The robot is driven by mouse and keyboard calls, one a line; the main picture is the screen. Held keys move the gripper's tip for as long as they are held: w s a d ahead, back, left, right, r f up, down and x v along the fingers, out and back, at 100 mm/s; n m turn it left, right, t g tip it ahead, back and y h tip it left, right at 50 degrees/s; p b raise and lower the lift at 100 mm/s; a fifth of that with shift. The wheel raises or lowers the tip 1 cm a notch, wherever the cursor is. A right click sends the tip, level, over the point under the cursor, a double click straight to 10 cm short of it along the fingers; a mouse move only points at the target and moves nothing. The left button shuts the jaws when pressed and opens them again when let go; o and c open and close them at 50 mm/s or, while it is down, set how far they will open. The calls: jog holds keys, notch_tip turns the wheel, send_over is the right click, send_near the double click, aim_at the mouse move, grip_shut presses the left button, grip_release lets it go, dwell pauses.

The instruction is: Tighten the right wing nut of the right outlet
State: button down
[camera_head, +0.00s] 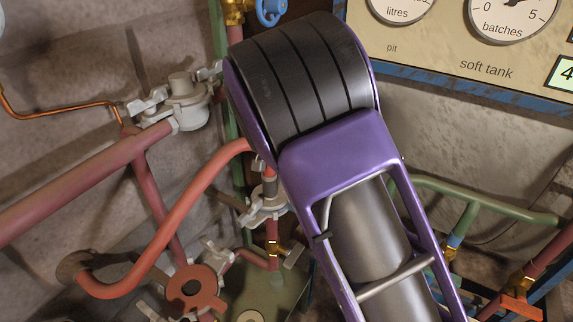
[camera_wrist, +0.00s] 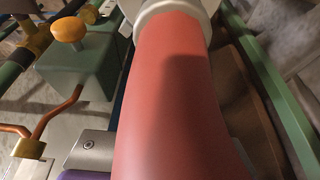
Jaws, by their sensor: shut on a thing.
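In the head view my purple and black arm covers the middle and hides my gripper. In the wrist view a grey metal part of my gripper (camera_wrist: 92,150) shows at the lower left, beside a thick red pipe (camera_wrist: 172,95). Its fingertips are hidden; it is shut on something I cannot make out. A pale clamp (camera_head: 268,205) with wing-like pieces sits on a red pipe just left of my arm, partly covered. Another pale clamp (camera_head: 182,105) joins a pipe at the upper left. I cannot tell which one belongs to the right outlet, and the right wing nut is not clearly seen.
A curved red pipe (camera_head: 190,215) runs left of my arm. A red flange (camera_head: 195,288) lies below it. A gauge panel (camera_head: 455,40) fills the upper right. In the wrist view a green box (camera_wrist: 85,65) with an orange knob (camera_wrist: 68,29) stands at the left.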

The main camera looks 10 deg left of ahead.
dwell(0.5)
jog(key=c, duration=0.8)
grip_release()
jog(key=shift+c, duration=0.2)
jog(key=p+v, duration=0.1)
jog(key=v, duration=1.6)
jog(key=shift+r, duration=0.25)
jog(key=shift+a, duration=0.1)
